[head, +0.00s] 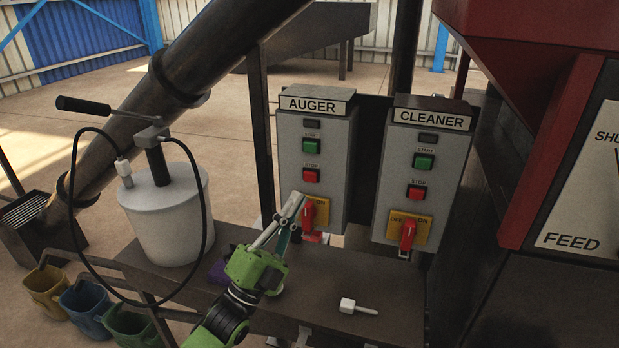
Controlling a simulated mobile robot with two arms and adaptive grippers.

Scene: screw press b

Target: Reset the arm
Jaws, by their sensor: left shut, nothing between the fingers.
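My left gripper (296,208) is green with pale fingers. It is shut and empty, with its fingertips just in front of or beside the red rotary switch (309,213) on the AUGER control box (323,150). I cannot tell whether they touch. The arm comes up from the bottom of the view. My right gripper does not show. The CLEANER control box (426,165) stands to the right, with a red rotary switch (407,235) on a yellow plate. Both boxes have a green start button and a red stop button.
A white bucket pump (167,215) with a black hose stands on the dark bench (380,285), left of my arm. A small white-headed tool (350,306) lies on the bench at right. Several coloured buckets (85,301) stand lower left. A red hopper (545,25) and FEED panel (580,210) are at right.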

